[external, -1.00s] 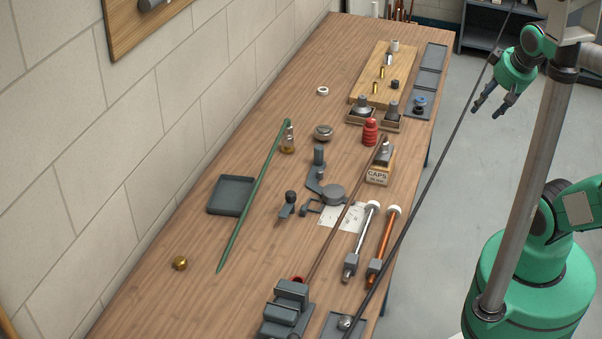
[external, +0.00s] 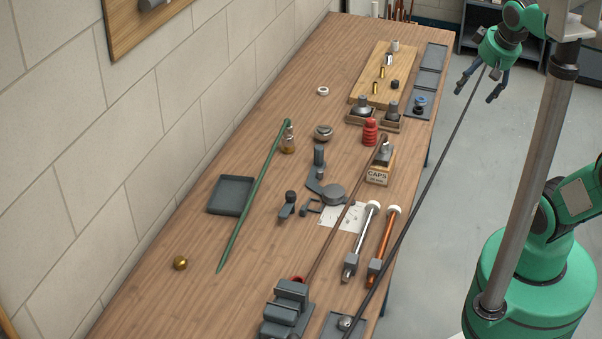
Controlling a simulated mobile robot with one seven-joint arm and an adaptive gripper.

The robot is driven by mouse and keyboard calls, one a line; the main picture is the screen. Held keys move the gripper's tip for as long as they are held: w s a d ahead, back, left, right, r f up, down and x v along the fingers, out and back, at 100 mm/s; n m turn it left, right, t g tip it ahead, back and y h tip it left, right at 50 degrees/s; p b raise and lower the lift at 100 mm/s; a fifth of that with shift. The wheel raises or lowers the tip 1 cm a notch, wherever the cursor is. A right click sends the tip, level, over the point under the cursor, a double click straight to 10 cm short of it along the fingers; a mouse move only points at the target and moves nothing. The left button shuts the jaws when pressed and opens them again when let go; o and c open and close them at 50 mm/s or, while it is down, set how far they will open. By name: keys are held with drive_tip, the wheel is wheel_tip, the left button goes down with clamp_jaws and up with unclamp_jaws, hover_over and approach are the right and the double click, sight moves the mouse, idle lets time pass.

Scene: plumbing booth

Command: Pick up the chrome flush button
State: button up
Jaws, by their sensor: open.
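A small shiny chrome piece (external: 345,322) sits on a dark grey tray (external: 330,328) at the near end of the bench, beside the vise. A round metallic piece (external: 323,132) stands farther back, near the middle of the bench. Both are small in the picture, and I cannot tell for sure which is the chrome flush button. My gripper (external: 475,96) is open and empty, its fingers pointing down.
The wooden bench (external: 150,295) runs along the block wall. A grey vise (external: 286,308), a CAPS box (external: 379,172), chrome and copper tubes (external: 388,240) and a green rod (external: 250,200) are on it. Long dark rods cross the view. A wooden board (external: 370,92) holds small fittings.

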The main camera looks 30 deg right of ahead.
drive_tip(key=w+a+r+p, duration=0.1)
drive_tip(key=w+r, duration=0.2)
drive_tip(key=w, duration=0.7)
drive_tip(key=g+p, duration=0.5)
drive_tip(key=p, duration=0.1)
hover_over(324, 128)
wheel_tip(324, 128, down, 35)
drive_tip(key=shift+r, duration=0.2)
drive_tip(key=shift+f, duration=4.25)
drive_tip(key=shift+f, duration=0.1)
